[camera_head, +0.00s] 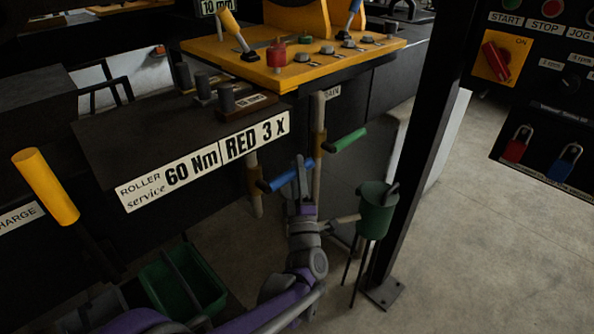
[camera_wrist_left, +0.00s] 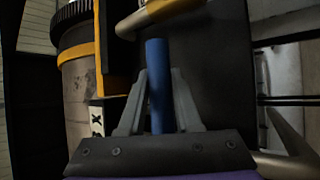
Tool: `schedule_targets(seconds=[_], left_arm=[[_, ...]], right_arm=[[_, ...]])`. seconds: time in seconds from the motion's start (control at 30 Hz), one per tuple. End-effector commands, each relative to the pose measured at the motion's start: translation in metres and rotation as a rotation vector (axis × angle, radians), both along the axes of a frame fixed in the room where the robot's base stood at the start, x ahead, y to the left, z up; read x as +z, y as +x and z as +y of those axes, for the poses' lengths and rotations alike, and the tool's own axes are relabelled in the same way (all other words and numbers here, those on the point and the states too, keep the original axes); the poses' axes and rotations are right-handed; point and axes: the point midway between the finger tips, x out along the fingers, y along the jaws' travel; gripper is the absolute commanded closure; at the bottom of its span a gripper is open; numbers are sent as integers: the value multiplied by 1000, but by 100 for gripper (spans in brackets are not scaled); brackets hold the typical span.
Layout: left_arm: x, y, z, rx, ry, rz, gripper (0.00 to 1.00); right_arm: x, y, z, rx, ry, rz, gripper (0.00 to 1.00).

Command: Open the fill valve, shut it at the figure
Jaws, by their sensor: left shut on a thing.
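A blue valve lever (camera_head: 284,179) sticks out from a vertical pipe under the yellow-topped panel. My left gripper (camera_head: 303,178) is at this lever, with its fingers pointing up. In the left wrist view the blue lever (camera_wrist_left: 157,85) stands between the two fingers, and the gripper is shut on it. A second lever, green (camera_head: 348,140), sits higher on the pipe to the right. A partly hidden tag (camera_head: 333,92) hangs near the pipe top. I see no readable fill figure. My right gripper is not in view.
A green funnel-like pot (camera_head: 376,212) on thin legs stands right of my left gripper, close to a dark post (camera_head: 420,150). Floor at right is clear.

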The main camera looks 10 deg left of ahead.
Motion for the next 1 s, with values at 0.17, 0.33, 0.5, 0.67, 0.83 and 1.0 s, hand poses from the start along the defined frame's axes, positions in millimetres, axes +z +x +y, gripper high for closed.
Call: schedule_targets(seconds=[0.17, 0.33, 0.5, 0.67, 0.83, 1.0], left_arm=[[2, 0, 0, 2, 1, -4, 100], [2, 0, 0, 2, 1, -4, 48], [1, 0, 0, 2, 1, -2, 38], [1, 0, 0, 1, 1, -1, 38], [-6, -11, -3, 0, 0, -2, 38], [-22, -40, -11, -2, -1, -1, 38]], right_arm=[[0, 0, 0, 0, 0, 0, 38], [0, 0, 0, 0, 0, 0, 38], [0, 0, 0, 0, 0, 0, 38], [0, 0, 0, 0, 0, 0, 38], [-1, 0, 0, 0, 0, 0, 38], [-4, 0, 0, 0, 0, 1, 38]])
